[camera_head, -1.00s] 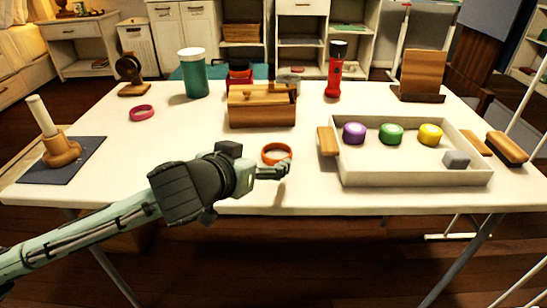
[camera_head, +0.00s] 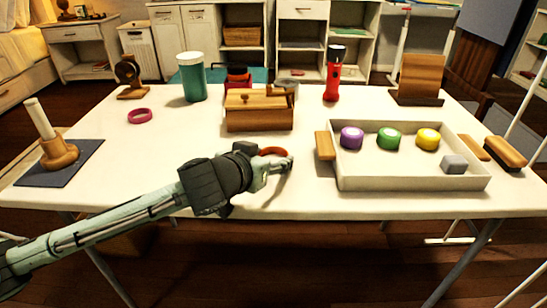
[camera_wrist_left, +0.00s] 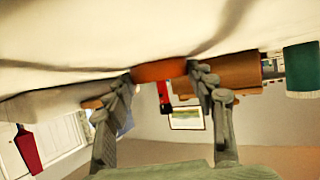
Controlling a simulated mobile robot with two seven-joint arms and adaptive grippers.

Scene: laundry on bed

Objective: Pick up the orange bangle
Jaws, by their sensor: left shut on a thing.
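The orange bangle (camera_head: 273,151) is at the front middle of the white table, partly hidden behind my left gripper (camera_head: 284,165). In the left wrist view, which is upside down, the bangle (camera_wrist_left: 159,71) shows as an orange band between the two fingertips of my left gripper (camera_wrist_left: 163,80). The gripper is shut on it. The bangle is at or very near the tabletop; I cannot tell whether it touches. My right gripper is not in view.
A wooden box (camera_head: 259,110) stands behind the bangle. A white tray (camera_head: 410,184) with colored pieces and a grey block is to the right. A pink bangle (camera_head: 139,116) and a wooden peg stand (camera_head: 59,153) are to the left. The tabletop (camera_head: 160,150) between is clear.

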